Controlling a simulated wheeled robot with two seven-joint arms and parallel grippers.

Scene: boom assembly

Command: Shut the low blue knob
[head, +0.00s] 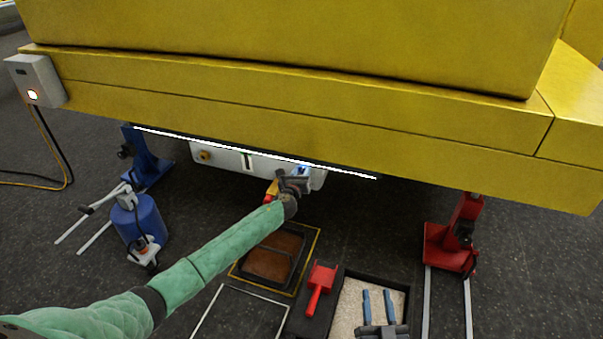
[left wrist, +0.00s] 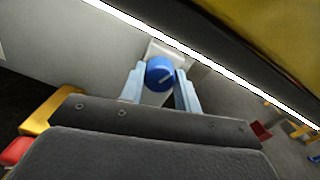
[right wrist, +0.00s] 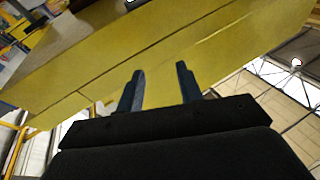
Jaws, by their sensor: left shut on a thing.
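The low blue knob (left wrist: 160,73) is round with a slot mark on its face. It sits on a pale fitting at the white box (head: 230,158) under the yellow boom. My left gripper (left wrist: 160,88) has its light-blue fingers on either side of the knob, shut on it. In the head view my left gripper (head: 298,178) reaches the box's right part and largely hides the knob. My right gripper (head: 378,306) shows at the bottom of the head view. In the right wrist view its fingers (right wrist: 160,88) stand apart with nothing between them.
The yellow boom (head: 300,110) hangs low above, with a bright light strip (head: 250,152) along its underside. A blue stand (head: 148,160) and blue cylinder (head: 137,220) are left. A red stand (head: 455,240) is right. A brown-filled tray (head: 270,262) and red tool (head: 320,285) lie below.

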